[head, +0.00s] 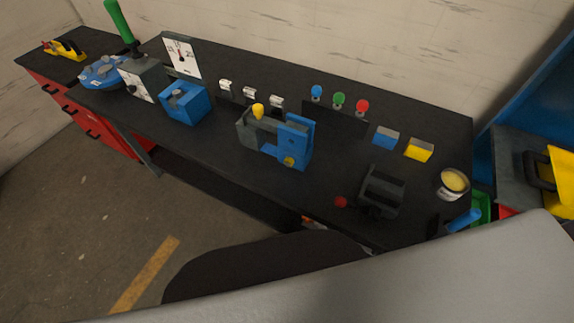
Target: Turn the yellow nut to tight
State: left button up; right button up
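A grey and blue fixture (296,138) stands on the black workbench (225,140) near the middle. A small yellow round part (289,160), possibly the yellow nut, sits low on the front of its blue block. A second yellow piece (258,111) sits on top of its grey part at the left. I cannot tell from here which of the two is the nut, nor how tight either is. Neither gripper shows; a large grey and black part of my own body fills the bottom of the view.
Left on the bench are a blue block (183,103), a dial gauge (183,58) and a green-handled lever (119,20). Coloured knobs (339,100) stand behind the fixture. Right are blue (386,138) and yellow (419,150) blocks, a dark device (382,188) and a tin (454,184).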

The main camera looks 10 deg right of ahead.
aim_at(288, 161)
jog(key=j+z, duration=0.75)
jog(key=j, duration=0.25)
jog(key=k+j+z, duration=0.15)
jog(key=j+z, duration=0.25)
jog(key=k+j+z, duration=0.2)
jog(key=j+z, duration=0.2)
jog(key=k+j+z, duration=0.2)
jog(key=j+z, duration=0.15)
jog(key=j, duration=0.15)
jog(key=k+j+z, duration=0.25)
jog(key=z, duration=0.15)
jog(key=k+j+z, duration=0.25)
jog(key=z, duration=0.15)
jog(key=k+j+z, duration=0.1)
jog(key=k+z, duration=0.25)
